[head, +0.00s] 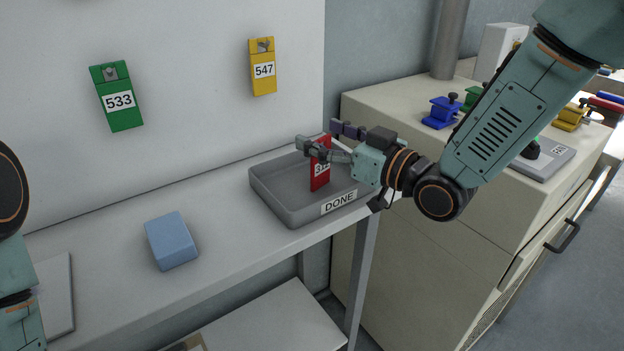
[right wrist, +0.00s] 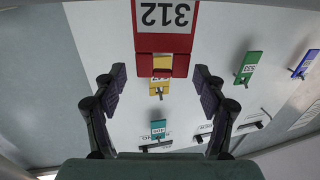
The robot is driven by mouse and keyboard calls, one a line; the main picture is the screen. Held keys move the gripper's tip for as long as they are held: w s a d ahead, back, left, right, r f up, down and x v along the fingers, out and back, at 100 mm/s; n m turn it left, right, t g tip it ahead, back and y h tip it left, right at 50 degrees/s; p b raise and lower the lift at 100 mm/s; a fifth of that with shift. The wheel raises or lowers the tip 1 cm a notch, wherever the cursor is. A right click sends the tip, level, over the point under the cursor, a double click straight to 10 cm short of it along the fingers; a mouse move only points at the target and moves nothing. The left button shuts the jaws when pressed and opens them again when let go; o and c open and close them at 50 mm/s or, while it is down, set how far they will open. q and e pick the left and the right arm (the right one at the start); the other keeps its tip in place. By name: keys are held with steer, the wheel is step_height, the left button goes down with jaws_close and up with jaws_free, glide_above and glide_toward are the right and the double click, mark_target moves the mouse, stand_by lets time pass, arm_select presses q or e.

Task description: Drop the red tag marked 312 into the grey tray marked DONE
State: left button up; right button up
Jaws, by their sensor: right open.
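The red tag (head: 320,172) marked 312 is upright over the grey tray (head: 292,214) marked DONE, within its outline in the head view. I cannot tell whether its lower end touches the tray floor. My right gripper (head: 322,139) is at the tag's upper end, and its fingers partly hide the tag. In the right wrist view, the tag (right wrist: 166,25) appears upside down between and beyond the fingertips of the open right gripper (right wrist: 160,76). A gap shows on each side of the tag. My left gripper is out of view.
A green tag (head: 119,97) marked 533 and a yellow tag (head: 263,68) marked 547 hang on the white panel. A blue block (head: 171,241) lies on the shelf left of the tray. A beige cabinet (head: 430,240) with coloured padlock-like items stands right.

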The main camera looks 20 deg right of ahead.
steer(key=v, duration=0.7)
steer(key=shift+s, duration=0.2)
steer(key=shift+d, duration=0.15)
steer(key=shift+s, duration=0.1)
stand_by(0.5)
